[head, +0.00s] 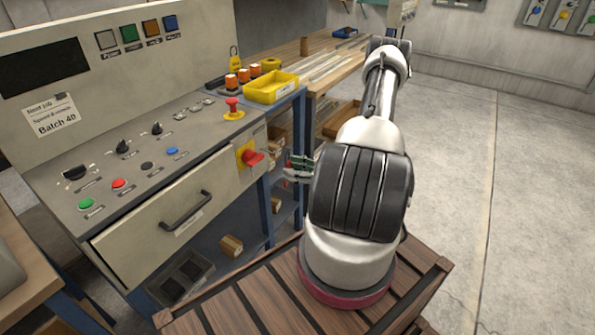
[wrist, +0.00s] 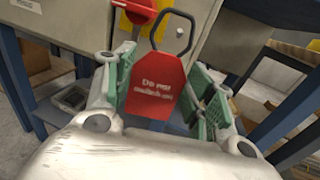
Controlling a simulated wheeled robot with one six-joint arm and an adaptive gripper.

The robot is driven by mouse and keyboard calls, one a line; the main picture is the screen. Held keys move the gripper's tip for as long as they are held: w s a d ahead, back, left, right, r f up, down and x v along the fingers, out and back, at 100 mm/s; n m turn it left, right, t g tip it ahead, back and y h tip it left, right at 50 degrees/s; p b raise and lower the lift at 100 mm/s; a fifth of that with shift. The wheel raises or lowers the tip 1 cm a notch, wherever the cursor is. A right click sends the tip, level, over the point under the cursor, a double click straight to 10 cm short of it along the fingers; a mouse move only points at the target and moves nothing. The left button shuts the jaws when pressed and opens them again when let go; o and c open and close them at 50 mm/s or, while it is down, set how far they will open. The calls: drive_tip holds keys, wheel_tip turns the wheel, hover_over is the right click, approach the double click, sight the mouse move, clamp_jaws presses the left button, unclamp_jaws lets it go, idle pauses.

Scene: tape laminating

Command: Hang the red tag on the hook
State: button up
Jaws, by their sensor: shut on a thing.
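The red tag (wrist: 157,88), with white lettering and a dark loop (wrist: 172,32) at its top, stands upright between the green pads of my gripper (wrist: 163,90) in the wrist view. My gripper is shut on it. In the head view my gripper (head: 299,166) is at the right of the console's front corner, near the red rotary switch (head: 251,158) on its yellow plate. Only a small red bit of the tag shows there. The wrist view shows the switch's red handle (wrist: 136,10) just left of the loop, apart from it. I cannot make out a hook.
The control console (head: 150,150) has buttons, knobs and a drawer handle (head: 186,210). A yellow bin (head: 272,88) and orange-and-white cylinders stand behind it. A yellow tag-like item (head: 233,58) is at the back. Blue shelf legs and boxes lie beneath. Open floor is on the right.

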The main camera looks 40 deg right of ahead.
approach(261, 162)
drive_tip(key=shift+w+a+r, duration=0.8)
drive_tip(key=shift+w+a, duration=0.3)
drive_tip(key=shift+a, duration=0.05)
drive_tip(key=shift+w+a+f, duration=0.25)
drive_tip(key=shift+w+f, duration=0.3)
drive_tip(key=shift+w, duration=0.2)
drive_tip(key=o, duration=1.1)
drive_tip(key=shift+c, duration=0.2)
drive_tip(key=shift+s, duration=0.1)
